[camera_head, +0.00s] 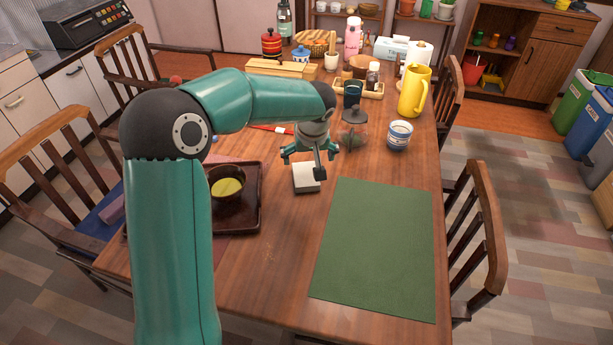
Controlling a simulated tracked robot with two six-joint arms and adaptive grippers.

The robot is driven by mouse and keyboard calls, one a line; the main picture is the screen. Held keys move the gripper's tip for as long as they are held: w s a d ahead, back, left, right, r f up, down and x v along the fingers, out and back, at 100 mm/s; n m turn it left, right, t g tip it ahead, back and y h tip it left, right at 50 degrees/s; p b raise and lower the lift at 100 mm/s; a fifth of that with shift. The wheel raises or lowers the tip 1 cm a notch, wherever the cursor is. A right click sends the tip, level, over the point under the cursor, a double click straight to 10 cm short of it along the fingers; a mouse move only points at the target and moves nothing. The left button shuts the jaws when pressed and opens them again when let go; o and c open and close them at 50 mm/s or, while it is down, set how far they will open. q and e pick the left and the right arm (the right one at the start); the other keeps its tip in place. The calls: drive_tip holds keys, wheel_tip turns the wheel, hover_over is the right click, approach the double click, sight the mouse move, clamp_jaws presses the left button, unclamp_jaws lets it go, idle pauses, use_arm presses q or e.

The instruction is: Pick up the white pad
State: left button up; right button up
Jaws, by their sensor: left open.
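The white pad (306,178) is a small pale square block with darker sides, lying on the wooden table between the dark tray and the green mat. My left gripper (307,163) is open above it, with its fingers pointing down and spread over the pad's far part. One dark finger overlaps the pad's right side in the picture. I cannot tell whether any finger touches it. My right gripper is not in view.
A dark tray (249,222) with a bowl (228,184) stands left of the pad. A green mat (378,250) lies to the right. A glass pot (354,133), a striped cup (399,136) and a yellow pitcher (413,92) stand behind. Bare table lies in front of the pad.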

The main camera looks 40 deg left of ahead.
use_arm(q)
hover_over(306, 175)
drive_tip(key=d, duration=0.1)
drive_tip(key=f, duration=0.2)
drive_tip(key=s+f, duration=0.1)
drive_tip(key=f, duration=0.1)
drive_tip(key=shift+d+f, duration=0.2)
drive_tip(key=shift+x, duration=2.65)
drive_tip(key=shift+s, duration=0.15)
drive_tip(key=shift+f+b, duration=0.2)
drive_tip(key=shift+b, duration=0.45)
drive_tip(key=shift+c, duration=0.3)
drive_tip(key=c, duration=1.1)
drive_tip(key=shift+c, duration=0.2)
